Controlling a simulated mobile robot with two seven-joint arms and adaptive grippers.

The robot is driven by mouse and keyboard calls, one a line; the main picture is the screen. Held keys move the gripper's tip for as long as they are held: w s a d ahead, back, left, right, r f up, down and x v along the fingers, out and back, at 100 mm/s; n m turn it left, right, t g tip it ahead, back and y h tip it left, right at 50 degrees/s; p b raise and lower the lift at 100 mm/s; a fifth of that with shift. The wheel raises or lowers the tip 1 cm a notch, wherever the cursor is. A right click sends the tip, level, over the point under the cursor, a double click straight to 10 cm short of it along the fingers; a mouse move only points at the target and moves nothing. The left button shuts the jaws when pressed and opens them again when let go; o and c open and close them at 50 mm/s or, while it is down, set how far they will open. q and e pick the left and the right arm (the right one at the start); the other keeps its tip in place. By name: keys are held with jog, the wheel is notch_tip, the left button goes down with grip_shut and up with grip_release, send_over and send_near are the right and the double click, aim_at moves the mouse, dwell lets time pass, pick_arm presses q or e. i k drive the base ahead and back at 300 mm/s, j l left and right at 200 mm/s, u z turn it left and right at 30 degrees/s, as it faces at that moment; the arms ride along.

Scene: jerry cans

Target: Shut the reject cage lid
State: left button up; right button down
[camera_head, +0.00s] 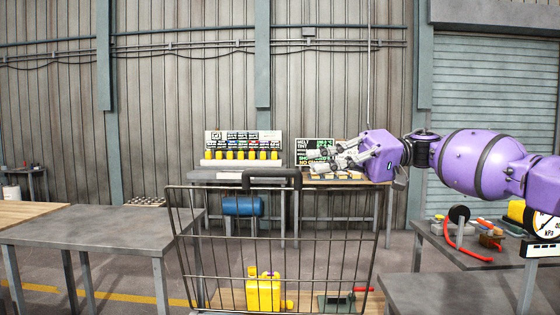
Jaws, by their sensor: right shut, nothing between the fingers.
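The reject cage lid (372,252) looks like a dark wire-mesh panel with a thick black handle (271,174) on its top edge. It stands upright in the middle of the head view, facing me. The cage body below it is not clearly visible. My right gripper (322,157) reaches in from the right on its purple arm, its fingers pointing left. Its fingers are shut and empty, above and to the right of the handle in the picture, apart from the lid. My left gripper is not in view.
A yellow jerry can (263,291) and a blue cylinder (243,206) show through the mesh. A grey table (92,231) stands left. A bench with a red hose (463,245) and gauge (546,226) stands right. A rack of yellow cans (241,155) is at the back.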

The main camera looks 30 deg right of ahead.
aim_at(246, 174)
jog(key=i+l, duration=0.7)
jog(key=l, duration=0.1)
